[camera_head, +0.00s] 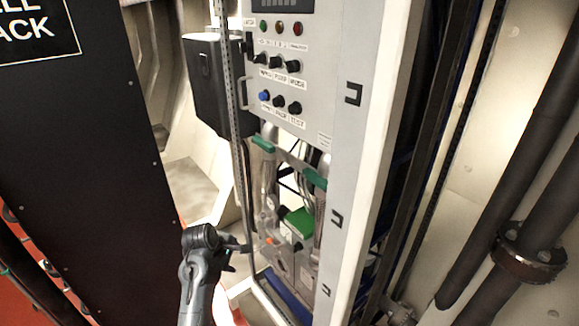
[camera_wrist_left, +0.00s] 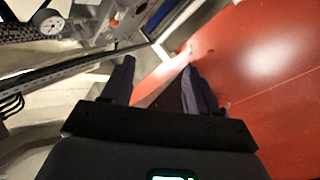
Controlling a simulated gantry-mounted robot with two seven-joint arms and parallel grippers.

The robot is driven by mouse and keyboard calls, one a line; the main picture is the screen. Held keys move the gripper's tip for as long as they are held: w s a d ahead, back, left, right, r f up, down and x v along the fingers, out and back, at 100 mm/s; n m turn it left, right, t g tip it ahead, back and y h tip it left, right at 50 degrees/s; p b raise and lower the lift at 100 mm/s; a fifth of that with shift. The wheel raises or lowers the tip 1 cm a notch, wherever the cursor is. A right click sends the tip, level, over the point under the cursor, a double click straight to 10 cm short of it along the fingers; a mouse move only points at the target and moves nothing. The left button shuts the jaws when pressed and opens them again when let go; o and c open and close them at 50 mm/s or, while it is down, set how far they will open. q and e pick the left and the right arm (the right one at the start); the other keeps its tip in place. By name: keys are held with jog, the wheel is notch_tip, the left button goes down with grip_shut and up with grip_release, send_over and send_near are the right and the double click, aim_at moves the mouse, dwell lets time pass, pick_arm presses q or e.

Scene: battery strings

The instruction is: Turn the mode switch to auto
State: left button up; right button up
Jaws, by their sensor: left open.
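The control panel (camera_head: 283,75) is a light grey cabinet face in the upper middle of the head view. It carries a row of black rotary knobs (camera_head: 276,63), and below them a blue button (camera_head: 265,96) with two more black knobs beside it. The labels are too small to read, so I cannot tell which knob is the mode switch. My left gripper (camera_head: 238,258) is low in the head view, well below the panel and apart from it. In the left wrist view its two fingers (camera_wrist_left: 157,85) are spread with nothing between them. My right gripper is not in view.
A black cabinet (camera_head: 90,140) stands at the left, and a black box (camera_head: 208,85) hangs beside the panel. A vertical perforated rail (camera_head: 233,120) runs along the panel's left edge. Green-handled parts and a green block (camera_head: 299,222) sit below. Red floor (camera_wrist_left: 250,70) shows beyond my fingers.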

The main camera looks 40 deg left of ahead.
pick_arm(q)
jog(key=w+r+n+t+h+b, duration=0.1)
jog(key=w+r+n+t+h, duration=0.2)
jog(key=w+r, duration=0.75)
jog(key=t+h+b, duration=0.1)
jog(key=t+h, duration=0.2)
jog(key=t, duration=0.6)
send_near(287, 66)
jog(key=shift+m, duration=0.3)
jog(key=p+x, duration=0.4)
jog(key=x, duration=0.4)
jog(key=shift+d+r, duration=0.1)
jog(key=shift+r, duration=0.05)
jog(key=shift+w+d+p, duration=0.15)
jog(key=shift+w+p, duration=0.25)
jog(key=shift+w, duration=0.25)
